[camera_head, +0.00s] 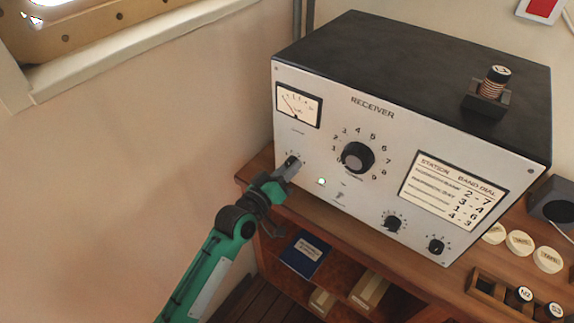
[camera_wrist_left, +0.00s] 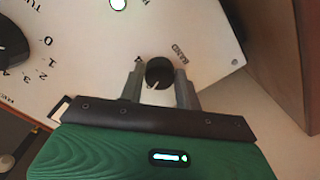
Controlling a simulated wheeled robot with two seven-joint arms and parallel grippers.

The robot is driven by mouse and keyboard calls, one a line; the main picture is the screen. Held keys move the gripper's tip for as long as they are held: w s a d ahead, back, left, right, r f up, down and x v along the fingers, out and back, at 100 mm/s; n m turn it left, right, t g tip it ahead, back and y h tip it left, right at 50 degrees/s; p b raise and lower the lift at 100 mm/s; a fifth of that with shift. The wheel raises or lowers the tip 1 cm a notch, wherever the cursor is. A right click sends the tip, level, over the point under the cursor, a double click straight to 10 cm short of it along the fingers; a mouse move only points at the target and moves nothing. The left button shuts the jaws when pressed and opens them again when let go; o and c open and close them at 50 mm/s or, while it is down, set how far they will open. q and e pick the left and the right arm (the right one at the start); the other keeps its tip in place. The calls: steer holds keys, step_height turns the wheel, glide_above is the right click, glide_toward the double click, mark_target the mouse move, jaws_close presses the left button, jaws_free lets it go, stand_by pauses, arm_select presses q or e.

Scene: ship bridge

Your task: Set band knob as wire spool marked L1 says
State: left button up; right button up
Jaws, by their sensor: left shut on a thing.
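The grey receiver (camera_head: 330,95) stands on a wooden desk. Its band knob (camera_wrist_left: 159,72) is small and black, with a light pointer mark, beside the word BAND in the wrist view. My left gripper (camera_head: 273,188) is shut on this knob, one finger on each side, and hides much of it in the head view. A copper wire spool (camera_head: 491,86) with a black cap sits in a dark holder on top of the receiver; its mark is too small to read surely. A station card (camera_head: 452,185) on the front lists number pairs: 2-7, 3-4, 1-6, 4-3. My right gripper is not in view.
The large dial knob (camera_head: 357,157) and two small knobs are on the same panel. More black-capped spools (camera_head: 523,295) stand in a wooden rack at lower right, near pale round discs (camera_head: 519,243). A blue book (camera_head: 305,254) lies on the shelf below.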

arm_select(q)
steer(key=shift+r+n+p, duration=0.15)
steer(key=shift+n+p, duration=1.5)
steer(key=shift+n, duration=3.35)
steer(key=o, duration=1)
steer(key=shift+c, duration=0.2)
steer(key=shift+s, duration=0.1)
